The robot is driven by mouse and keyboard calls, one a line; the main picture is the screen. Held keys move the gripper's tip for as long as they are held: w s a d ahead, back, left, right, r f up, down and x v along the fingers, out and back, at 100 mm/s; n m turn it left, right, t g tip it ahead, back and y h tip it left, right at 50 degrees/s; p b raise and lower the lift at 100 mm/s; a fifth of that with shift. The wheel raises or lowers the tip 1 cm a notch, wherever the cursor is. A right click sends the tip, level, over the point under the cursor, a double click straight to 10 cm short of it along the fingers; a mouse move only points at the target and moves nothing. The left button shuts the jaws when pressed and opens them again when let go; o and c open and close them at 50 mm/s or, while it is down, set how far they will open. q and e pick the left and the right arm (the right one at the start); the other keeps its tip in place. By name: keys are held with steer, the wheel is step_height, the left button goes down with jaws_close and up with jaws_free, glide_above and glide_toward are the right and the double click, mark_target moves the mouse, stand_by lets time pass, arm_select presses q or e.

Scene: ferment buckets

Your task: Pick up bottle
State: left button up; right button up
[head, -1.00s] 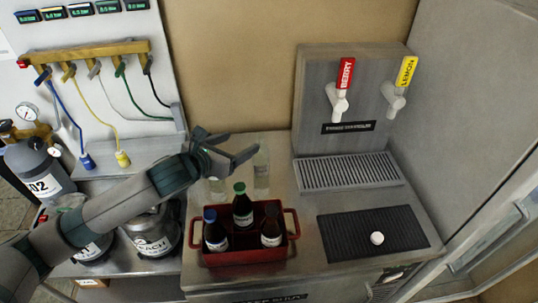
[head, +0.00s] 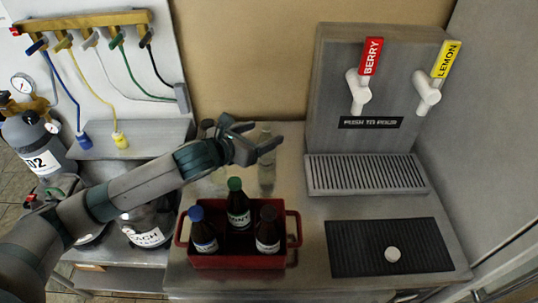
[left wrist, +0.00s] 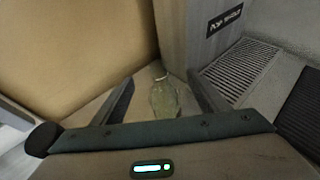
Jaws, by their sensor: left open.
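A clear, empty-looking bottle (head: 267,172) stands on the steel counter behind the red crate, its upper part near my left gripper (head: 264,134). In the left wrist view the clear bottle (left wrist: 164,100) shows between the two spread fingers of my left gripper (left wrist: 160,80), apart from both. The gripper is open and empty. A second clear bottle (head: 219,176) is partly hidden behind my left arm. Dark bottles with a blue cap (head: 202,232), a green cap (head: 238,208) and a dark cap (head: 267,232) stand in the red crate (head: 240,262). My right gripper is out of view.
A tap tower with a red BERRY handle (head: 370,58) and a yellow LEMON handle (head: 446,60) stands right of the clear bottle, above a drip grate (head: 366,174). A black mat (head: 350,250) bears a white round piece (head: 392,254). Hoses and a gas cylinder (head: 35,140) are at left.

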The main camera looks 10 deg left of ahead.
arm_select(q)
steer(key=shift+s, duration=0.15)
steer(key=shift+f, duration=0.55)
steer(key=f+p, duration=0.1)
steer(key=f, duration=0.1)
steer(key=w+f, duration=0.1)
steer(key=f, duration=0.2)
steer(key=f+p, duration=0.1)
steer(key=f, duration=0.1)
steer(key=shift+w+d+f+p, duration=0.15)
steer(key=shift+w+d+p, duration=0.2)
steer(key=shift+w+d+f, duration=0.15)
steer(key=shift+w+f, duration=0.1)
steer(key=shift+w, duration=0.05)
steer(key=shift+w+d, duration=0.15)
steer(key=shift+w, duration=0.2)
steer(key=shift+p+x, duration=0.9)
steer(key=shift+x, duration=1.2)
